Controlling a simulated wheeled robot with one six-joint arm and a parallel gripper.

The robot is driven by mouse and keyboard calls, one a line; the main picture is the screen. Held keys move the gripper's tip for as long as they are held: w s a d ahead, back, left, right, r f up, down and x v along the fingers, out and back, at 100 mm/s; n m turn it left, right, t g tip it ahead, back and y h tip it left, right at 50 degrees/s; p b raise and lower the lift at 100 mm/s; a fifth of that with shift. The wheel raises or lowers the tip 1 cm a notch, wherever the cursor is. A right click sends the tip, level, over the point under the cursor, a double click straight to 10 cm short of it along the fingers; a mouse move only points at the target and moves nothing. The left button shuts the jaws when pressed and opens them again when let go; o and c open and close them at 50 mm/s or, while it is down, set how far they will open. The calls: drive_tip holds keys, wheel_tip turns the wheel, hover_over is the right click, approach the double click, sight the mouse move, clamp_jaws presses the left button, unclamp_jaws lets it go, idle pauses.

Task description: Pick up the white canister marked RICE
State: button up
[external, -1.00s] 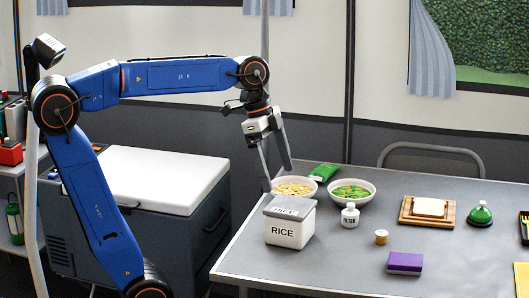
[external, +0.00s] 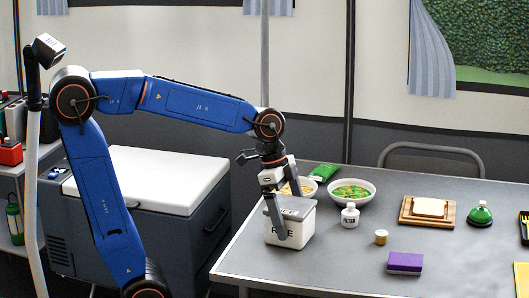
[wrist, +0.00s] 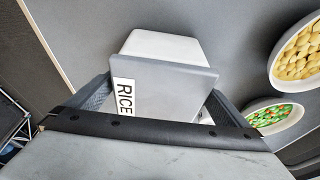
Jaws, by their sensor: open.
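The white canister marked RICE (external: 303,226) stands upright near the table's left front edge, with a grey lid that also carries lettering. My gripper (external: 281,225) is open and reaches down at the canister, one finger in front of its label side and partly hiding the lettering. In the wrist view the canister (wrist: 165,48) shows between the two fingers of my gripper (wrist: 160,95), its lid and the RICE label facing the camera. I cannot tell whether the fingers touch it.
A bowl of yellow food (external: 306,187) stands close behind the canister, with a bowl of green and red food (external: 352,191) to its right. A white bottle (external: 350,215), a small jar (external: 381,237) and a purple box (external: 405,262) are to the right. A green packet (external: 324,171) lies behind.

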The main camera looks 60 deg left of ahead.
drive_tip(key=shift+x, duration=1.6)
drive_tip(key=shift+f, duration=0.1)
drive_tip(key=c, duration=1.4)
